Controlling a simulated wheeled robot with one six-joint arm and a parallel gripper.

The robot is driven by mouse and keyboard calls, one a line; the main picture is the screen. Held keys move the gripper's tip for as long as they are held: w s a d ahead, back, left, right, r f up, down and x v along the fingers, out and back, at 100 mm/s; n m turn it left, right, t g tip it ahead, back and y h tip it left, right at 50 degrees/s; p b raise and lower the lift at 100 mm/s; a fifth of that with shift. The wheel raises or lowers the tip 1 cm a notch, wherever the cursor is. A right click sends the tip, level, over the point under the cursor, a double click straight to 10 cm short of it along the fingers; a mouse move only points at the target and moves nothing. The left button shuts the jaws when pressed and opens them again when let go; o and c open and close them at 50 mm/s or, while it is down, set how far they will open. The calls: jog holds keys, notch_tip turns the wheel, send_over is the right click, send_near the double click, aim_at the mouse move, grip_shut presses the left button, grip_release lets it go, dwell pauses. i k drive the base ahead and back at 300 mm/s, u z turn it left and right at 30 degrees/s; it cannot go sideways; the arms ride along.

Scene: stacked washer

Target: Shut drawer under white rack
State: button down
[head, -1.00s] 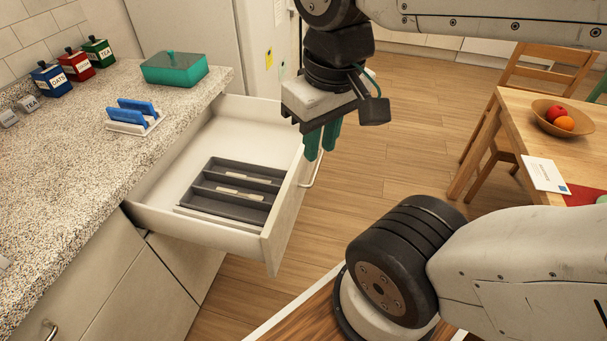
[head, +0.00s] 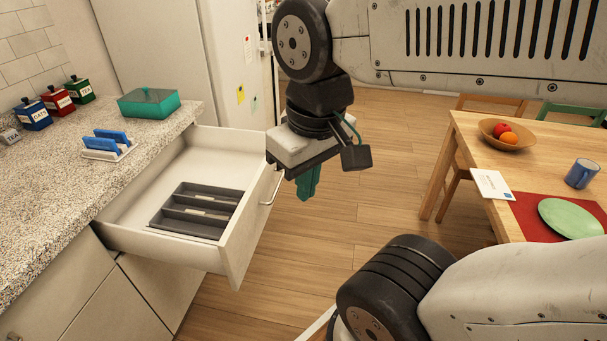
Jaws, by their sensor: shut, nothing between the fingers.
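The drawer (head: 228,255) stands pulled far out from the counter, below the white rack (head: 100,153) that holds blue items on the worktop. A grey divided tray (head: 183,231) lies inside the drawer. The drawer's bar handle (head: 270,188) is on its front face, to the right. My gripper (head: 308,183) has green fingers pointing down, shut and empty. It hangs to the right of the drawer front, near the handle in the picture. I cannot tell whether it touches the front.
The speckled counter (head: 60,195) carries a teal box (head: 148,104) and several canisters. A wooden table (head: 460,140) with a fruit bowl (head: 507,138), blue mug (head: 582,173) and green plate (head: 570,217) stands at the right. Wooden floor is clear between.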

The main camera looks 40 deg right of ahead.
aim_at(224, 157)
jog(key=z, duration=1.1)
jog(key=i, duration=0.5)
jog(key=u, duration=1.05)
